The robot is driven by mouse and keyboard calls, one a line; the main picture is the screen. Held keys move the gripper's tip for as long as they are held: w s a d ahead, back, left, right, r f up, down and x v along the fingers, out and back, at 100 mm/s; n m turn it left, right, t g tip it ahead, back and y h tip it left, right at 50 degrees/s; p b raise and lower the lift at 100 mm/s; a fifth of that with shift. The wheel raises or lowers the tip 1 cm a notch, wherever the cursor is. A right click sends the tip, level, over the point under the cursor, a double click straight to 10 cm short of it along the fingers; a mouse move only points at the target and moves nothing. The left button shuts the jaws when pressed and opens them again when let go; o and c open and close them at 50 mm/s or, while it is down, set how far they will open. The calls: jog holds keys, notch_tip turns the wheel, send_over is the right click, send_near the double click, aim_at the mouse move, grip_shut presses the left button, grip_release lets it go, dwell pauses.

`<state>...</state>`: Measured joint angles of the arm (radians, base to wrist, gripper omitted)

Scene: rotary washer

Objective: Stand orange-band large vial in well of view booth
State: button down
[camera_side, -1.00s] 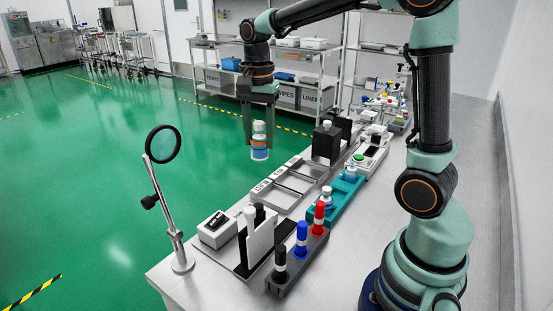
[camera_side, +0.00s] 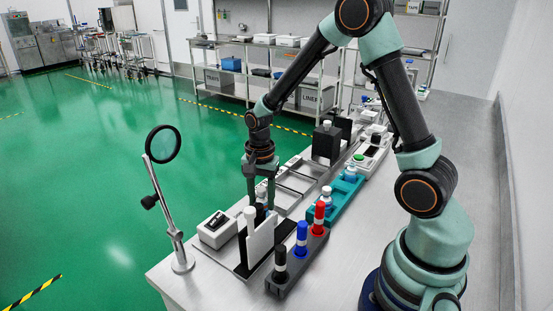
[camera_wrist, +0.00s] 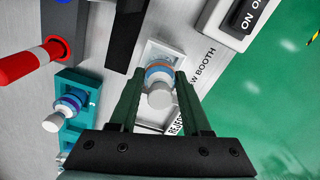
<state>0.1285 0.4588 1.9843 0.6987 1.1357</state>
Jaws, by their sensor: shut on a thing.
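My gripper (camera_side: 261,203) reaches down at the view booth (camera_side: 261,243), behind its upright white and black panels. In the wrist view the fingers (camera_wrist: 159,74) are shut on the orange-band large vial (camera_wrist: 158,82), which has a pale cap, an orange band and blue below it. The vial appears over the square white-rimmed well (camera_wrist: 151,50) beside the VIEW BOOTH label. Its base is hidden, so I cannot tell whether it touches the well floor. In the side view the panels and fingers mostly hide the vial.
A teal rack (camera_side: 323,210) holds another vial (camera_wrist: 66,112) with a purple-blue band. A dark marker stand (camera_side: 291,275) holds black, blue and red markers. A switch box (camera_side: 217,229) and a magnifier on a stand (camera_side: 181,262) are near the booth. Metal trays (camera_side: 297,181) lie behind.

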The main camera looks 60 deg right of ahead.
jog(key=shift+f, duration=0.55)
jog(key=shift+c, duration=1.8)
grip_release()
jog(key=shift+f, duration=0.1)
